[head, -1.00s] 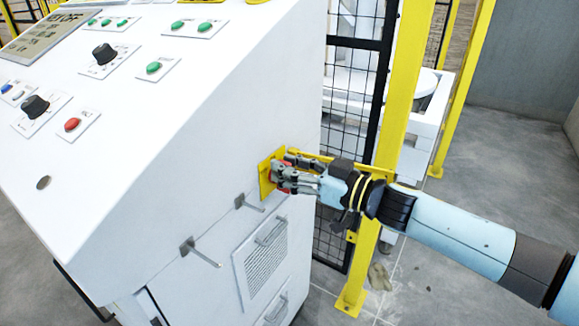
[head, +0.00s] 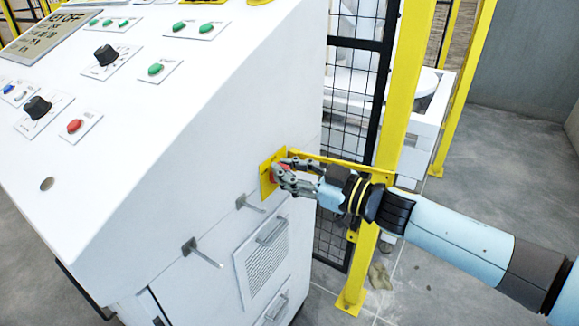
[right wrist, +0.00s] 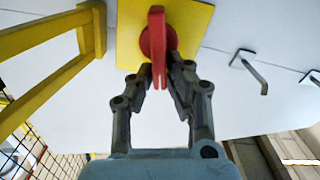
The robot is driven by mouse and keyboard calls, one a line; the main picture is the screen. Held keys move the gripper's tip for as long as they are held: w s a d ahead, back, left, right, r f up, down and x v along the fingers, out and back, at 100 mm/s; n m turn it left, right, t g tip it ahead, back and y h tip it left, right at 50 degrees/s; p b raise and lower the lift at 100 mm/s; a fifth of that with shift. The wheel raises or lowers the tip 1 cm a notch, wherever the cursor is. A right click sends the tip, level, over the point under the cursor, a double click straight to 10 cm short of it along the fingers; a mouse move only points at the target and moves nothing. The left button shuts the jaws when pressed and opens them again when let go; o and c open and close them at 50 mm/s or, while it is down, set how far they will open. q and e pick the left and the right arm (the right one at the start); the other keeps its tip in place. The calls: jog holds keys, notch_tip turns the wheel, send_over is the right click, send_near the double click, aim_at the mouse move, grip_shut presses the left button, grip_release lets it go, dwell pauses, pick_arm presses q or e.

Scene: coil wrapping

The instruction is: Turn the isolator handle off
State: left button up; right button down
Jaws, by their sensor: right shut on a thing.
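The isolator handle (right wrist: 157,40) is red and sits on a yellow plate (right wrist: 191,20) on the side of the white cabinet. In the right wrist view the handle runs nearly up and down the picture, and its lower end lies between my fingertips. My right gripper (right wrist: 160,75) is shut on that end. In the head view my right gripper (head: 279,171) is at the yellow plate (head: 266,181) and covers most of the red handle. My left gripper is in neither view.
The white cabinet (head: 200,130) has buttons and knobs on its sloped top. Two metal hooks (head: 206,256) stick out below the plate. A yellow post (head: 405,110) and black mesh fence stand close to my right arm.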

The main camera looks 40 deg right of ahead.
jog(key=n, duration=0.3)
jog(key=shift+s+a+f+n, duration=0.2)
jog(key=shift+a+n, duration=0.2)
jog(key=n, duration=0.2)
jog(key=n+b, duration=0.1)
jog(key=shift+s+a+f+n, duration=0.1)
jog(key=shift+a+f+n, duration=0.2)
jog(key=shift+f, duration=0.05)
jog(key=n, duration=0.1)
jog(key=f+n+b, duration=0.1)
jog(key=n, duration=0.1)
jog(key=shift+s+a+n, duration=0.1)
jog(key=shift+a+n, duration=0.05)
jog(key=shift+n, duration=0.15)
jog(key=shift+a+f+n+b, duration=0.1)
jog(key=shift+f+n+b, duration=0.1)
jog(key=shift+n+b, duration=0.6)
jog(key=shift+f+n+b, duration=0.15)
jog(key=shift+n+b, duration=0.25)
jog(key=shift+n, duration=0.8)
jog(key=c, duration=1.3)
grip_release()
jog(key=shift+c, duration=0.2)
jog(key=shift+s, duration=0.15)
send_near(266, 181)
jog(key=v, duration=0.6)
